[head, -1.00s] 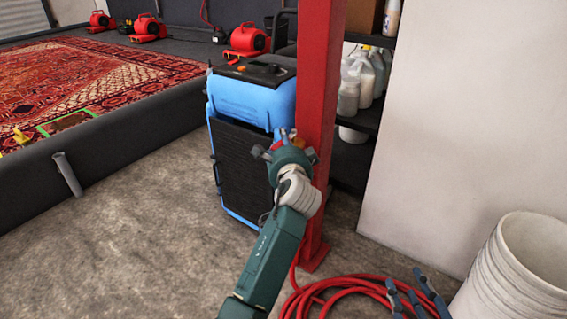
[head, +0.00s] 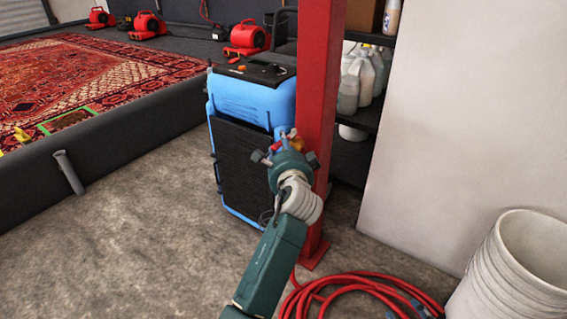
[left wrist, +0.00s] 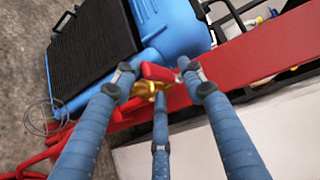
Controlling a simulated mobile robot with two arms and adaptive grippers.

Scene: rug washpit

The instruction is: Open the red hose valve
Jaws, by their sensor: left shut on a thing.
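The red hose valve has a red handle (left wrist: 157,72) and a brass body (left wrist: 147,88), mounted on the red post. In the head view a small red bit of the valve (head: 292,133) shows just past my left gripper (head: 283,146), against the post. In the left wrist view the fingers of my left gripper (left wrist: 157,77) are around the red handle and shut on it. The wrist hides most of the valve in the head view. My right gripper (head: 412,304) shows only as blue fingers at the bottom edge, over the red hose; its opening is unclear.
The red post (head: 319,110) stands beside a blue machine (head: 253,97). A coiled red hose (head: 345,283) lies at its foot. A white bucket (head: 507,272) is at the lower right. Shelves with jugs (head: 361,80) stand behind.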

